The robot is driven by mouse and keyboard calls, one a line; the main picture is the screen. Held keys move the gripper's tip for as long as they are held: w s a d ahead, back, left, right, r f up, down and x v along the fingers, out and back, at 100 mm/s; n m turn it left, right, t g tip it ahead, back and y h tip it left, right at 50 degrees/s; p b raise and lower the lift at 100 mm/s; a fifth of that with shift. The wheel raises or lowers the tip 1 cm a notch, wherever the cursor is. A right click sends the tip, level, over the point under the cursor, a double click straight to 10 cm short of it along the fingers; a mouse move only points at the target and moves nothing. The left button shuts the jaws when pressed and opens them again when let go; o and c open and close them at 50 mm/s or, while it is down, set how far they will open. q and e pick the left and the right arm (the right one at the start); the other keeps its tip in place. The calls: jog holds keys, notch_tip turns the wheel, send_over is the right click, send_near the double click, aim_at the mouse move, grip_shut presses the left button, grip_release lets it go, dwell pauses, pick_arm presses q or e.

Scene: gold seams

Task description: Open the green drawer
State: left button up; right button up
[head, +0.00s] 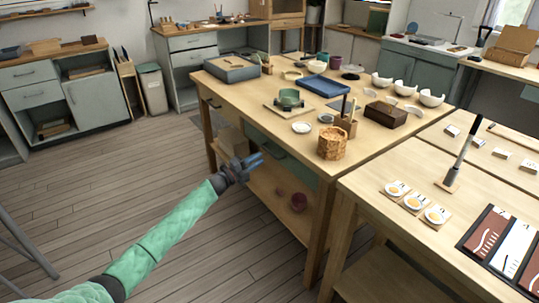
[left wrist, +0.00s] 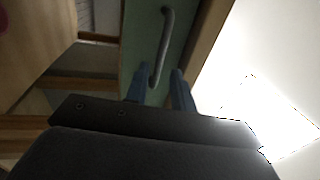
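The green drawer (head: 297,170) is in the front of the wooden workbench, under its top, and looks shut. In the left wrist view its green front (left wrist: 142,40) fills the top middle, with a grey bar handle (left wrist: 166,40) on it. My left gripper (head: 259,160) is in front of the drawer in the head view. In the left wrist view its two blue fingers (left wrist: 160,78) are apart, with the near end of the handle showing between their tips. I cannot tell whether they touch it. My right gripper is not in view.
The workbench top (head: 245,93) holds bowls, a blue tray (head: 321,86) and a wicker basket (head: 332,143). Its lower shelf (head: 266,190) holds small pots. A second table (head: 380,225) stands close at the right. The wooden floor (head: 130,165) at the left is clear.

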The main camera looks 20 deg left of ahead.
pick_arm(q)
jog(key=shift+x, duration=3.2)
grip_shut()
